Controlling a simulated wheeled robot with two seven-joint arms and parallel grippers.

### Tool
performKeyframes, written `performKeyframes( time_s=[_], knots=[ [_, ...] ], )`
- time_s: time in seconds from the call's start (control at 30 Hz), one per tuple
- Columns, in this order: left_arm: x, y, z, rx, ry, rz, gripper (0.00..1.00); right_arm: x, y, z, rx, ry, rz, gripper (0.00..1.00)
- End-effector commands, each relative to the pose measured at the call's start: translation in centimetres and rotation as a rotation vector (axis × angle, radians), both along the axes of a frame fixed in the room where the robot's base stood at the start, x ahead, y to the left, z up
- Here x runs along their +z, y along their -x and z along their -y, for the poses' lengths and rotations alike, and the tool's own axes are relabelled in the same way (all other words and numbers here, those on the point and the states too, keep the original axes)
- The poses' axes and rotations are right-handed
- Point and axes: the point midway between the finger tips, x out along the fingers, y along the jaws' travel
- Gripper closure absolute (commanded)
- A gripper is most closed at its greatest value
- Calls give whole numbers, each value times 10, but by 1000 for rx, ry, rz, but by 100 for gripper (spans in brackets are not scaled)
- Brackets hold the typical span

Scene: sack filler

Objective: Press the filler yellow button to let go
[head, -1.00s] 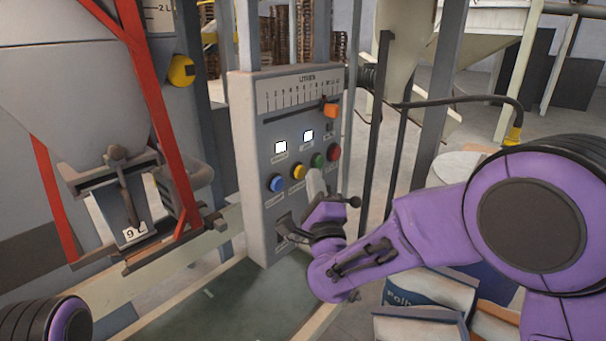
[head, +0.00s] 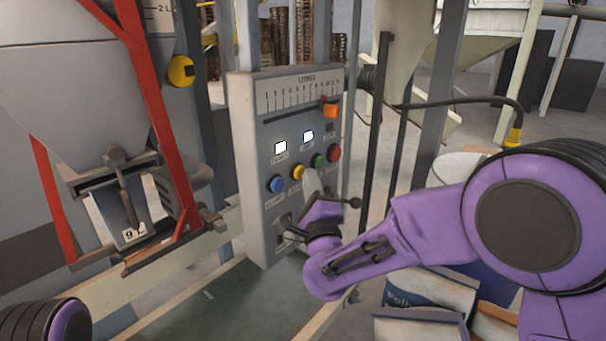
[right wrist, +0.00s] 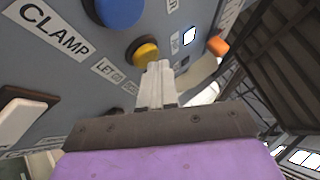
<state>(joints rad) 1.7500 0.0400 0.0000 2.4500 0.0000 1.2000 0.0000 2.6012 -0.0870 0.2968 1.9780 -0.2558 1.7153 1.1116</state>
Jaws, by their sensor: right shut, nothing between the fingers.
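The yellow button (head: 298,172) is on the grey control panel (head: 258,190), between a blue button (head: 276,184) and a green button (head: 318,160). In the right wrist view the yellow button (right wrist: 146,54) has a "LET GO" label beside it. My right gripper (head: 313,178) is shut and empty, its tips just below and right of the yellow button. In the right wrist view its fingertips (right wrist: 158,66) overlap the button's lower edge; I cannot tell whether they touch it. My left gripper is not visible; only part of my left arm shows at lower left.
A red button (head: 333,152) and an orange slider knob (head: 330,110) are also on the panel. The hopper spout (head: 118,170) with its red frame stands left. Filled sacks (head: 430,290) lie at lower right. A black post stands right of the panel.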

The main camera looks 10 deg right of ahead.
Motion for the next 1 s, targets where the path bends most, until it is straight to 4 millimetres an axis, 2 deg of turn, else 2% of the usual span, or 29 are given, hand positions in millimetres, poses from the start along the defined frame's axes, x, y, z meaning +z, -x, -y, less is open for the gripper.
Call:
performKeyframes(
  time_s=[0.4,0.7,1.0],
  knots=[
    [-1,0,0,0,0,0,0,0,-2,-2,1,0,0,100],
    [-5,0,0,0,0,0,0,0,12,9,0,0,1,100],
    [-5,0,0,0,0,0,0,0,14,11,-1,1,1,100]
  ],
)
